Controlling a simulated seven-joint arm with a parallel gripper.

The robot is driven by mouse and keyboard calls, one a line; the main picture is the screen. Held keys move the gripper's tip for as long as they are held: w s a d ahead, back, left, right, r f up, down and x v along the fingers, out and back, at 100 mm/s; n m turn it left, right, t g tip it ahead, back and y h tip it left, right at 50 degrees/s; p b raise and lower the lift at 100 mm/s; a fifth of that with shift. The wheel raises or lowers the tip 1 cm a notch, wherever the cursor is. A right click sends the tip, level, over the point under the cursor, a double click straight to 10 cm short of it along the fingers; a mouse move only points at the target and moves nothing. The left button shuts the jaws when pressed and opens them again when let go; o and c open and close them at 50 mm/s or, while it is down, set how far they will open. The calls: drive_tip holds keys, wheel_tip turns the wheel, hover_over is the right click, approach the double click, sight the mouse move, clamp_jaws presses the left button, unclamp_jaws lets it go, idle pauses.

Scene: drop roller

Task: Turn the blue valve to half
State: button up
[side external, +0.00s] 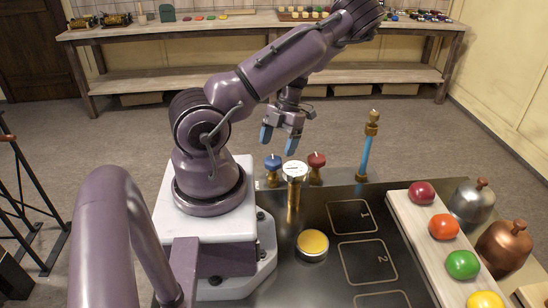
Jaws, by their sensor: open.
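The blue valve (273,162) is a small blue knob at the back edge of the dark work surface, left of a brass post with a round white top (294,172). A red valve (317,161) stands to the right of that post. My gripper (280,139) is open, its blue-tipped fingers pointing down. In the picture it appears just above the blue valve, apart from it, and nothing shows between the fingers. I cannot tell its exact distance in depth. The setting marks of the blue valve are too small to read.
A blue upright tube with a brass top (367,148) stands to the right. A pale board (407,219) holds several colored domes, with metal bells (472,202) beside it. Numbered outlines (352,217) mark the clear middle.

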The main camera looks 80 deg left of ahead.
sight(274, 159)
drive_tip(key=shift+x, duration=2.3)
drive_tip(key=shift+c, duration=0.2)
drive_tip(key=c, duration=0.9)
